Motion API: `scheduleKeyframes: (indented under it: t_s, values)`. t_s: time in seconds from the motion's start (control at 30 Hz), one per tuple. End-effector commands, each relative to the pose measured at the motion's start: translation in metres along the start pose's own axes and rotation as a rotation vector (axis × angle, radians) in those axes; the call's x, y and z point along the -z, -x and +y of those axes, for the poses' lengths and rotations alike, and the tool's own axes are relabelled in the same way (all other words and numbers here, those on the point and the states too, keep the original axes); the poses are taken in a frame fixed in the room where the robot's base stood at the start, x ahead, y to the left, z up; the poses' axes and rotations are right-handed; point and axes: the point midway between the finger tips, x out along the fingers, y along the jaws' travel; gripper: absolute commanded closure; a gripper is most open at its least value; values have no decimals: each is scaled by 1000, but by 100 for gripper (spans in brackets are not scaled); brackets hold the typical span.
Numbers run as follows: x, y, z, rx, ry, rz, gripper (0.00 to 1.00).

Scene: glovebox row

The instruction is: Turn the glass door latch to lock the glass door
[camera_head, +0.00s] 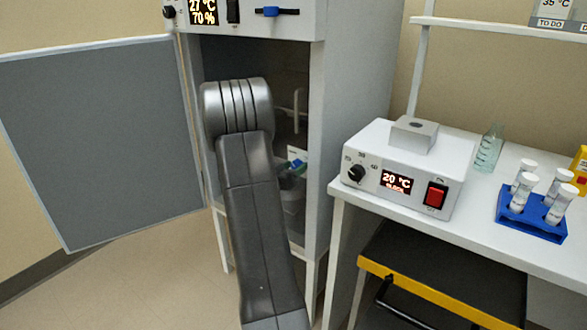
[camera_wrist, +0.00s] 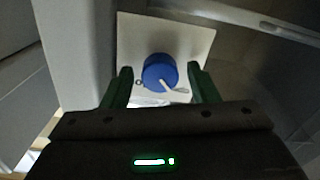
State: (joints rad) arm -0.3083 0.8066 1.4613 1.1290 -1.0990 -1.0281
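A round blue knob (camera_wrist: 158,71) with a short pale lever sits on a square white plate (camera_wrist: 195,42) in the wrist view; it looks like the glass door latch. The lever points toward the lower right. My gripper (camera_wrist: 161,80) is open, its green fingers on either side of the knob with gaps showing. I cannot tell how deep the fingertips are relative to it. In the head view, the knob (camera_head: 297,164) shows small and partly hidden inside the cabinet opening, by my gripper. A pale upright handle (camera_head: 297,108) is above it. The glass itself is hard to make out.
The grey outer door (camera_head: 100,140) stands swung open at the left of the cabinet (camera_head: 345,100). Another blue latch (camera_head: 270,11) is on the cabinet's upper front. A bench at the right holds a heater box (camera_head: 405,170) and a blue tube rack (camera_head: 530,218); a dark cart (camera_head: 450,275) is below.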

Motion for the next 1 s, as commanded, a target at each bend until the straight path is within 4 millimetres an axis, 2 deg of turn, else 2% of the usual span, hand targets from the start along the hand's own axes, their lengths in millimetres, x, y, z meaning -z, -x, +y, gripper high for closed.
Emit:
scheduleKeyframes:
  t_s: [0.03, 0.2, 0.57, 0.77, 1.0]
  values:
    - [0, 0, 0, 0, 0, 0, 56]
    - [0, 0, 0, 0, 0, 0, 90]
    - [-1, 0, 0, 0, -51, 0, 90]
    - [-3, 0, -1, -1, -170, 0, 89]
    - [-3, 0, 0, -1, -386, 1, 89]
